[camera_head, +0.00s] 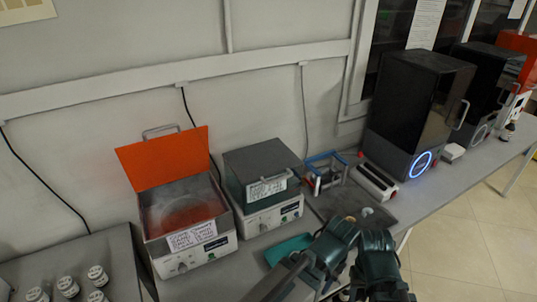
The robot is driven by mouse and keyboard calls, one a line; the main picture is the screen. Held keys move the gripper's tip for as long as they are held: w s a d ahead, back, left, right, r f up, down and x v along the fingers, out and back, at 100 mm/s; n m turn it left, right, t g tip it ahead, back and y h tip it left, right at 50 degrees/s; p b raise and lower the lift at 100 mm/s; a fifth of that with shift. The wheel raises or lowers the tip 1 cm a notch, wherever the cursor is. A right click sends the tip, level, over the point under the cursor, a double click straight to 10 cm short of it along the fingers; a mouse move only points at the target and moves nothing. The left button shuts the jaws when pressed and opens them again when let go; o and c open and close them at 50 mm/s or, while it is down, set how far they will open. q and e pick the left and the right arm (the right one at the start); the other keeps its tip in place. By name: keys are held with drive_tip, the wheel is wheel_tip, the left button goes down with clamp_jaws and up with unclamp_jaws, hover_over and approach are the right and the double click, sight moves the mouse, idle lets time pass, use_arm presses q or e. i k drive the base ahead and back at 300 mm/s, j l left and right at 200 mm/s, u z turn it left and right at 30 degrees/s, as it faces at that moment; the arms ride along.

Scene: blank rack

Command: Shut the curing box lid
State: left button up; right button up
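The curing box is one of two grey metal boxes on the bench; I take it to be the left one (222,243), which stands open. Its orange lid (165,157) is raised and leans back at the rear, with a metal handle on its top edge. The inside shows orange, and a white label hangs on the front. The right box (262,185) has its grey lid down, with a label on its front. Dark links of my own arm show at the bottom centre, right of and apart from the open box.
A teal tray (288,249) lies in front of the right box. A blue-framed rack (325,172) and a white-and-red device (375,182) stand further right, then black machines (415,100). Several white-capped jars (68,286) stand at lower left. The wall rises close behind the boxes.

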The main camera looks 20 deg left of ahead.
sight(166, 159)
drive_tip(key=u, duration=1.6)
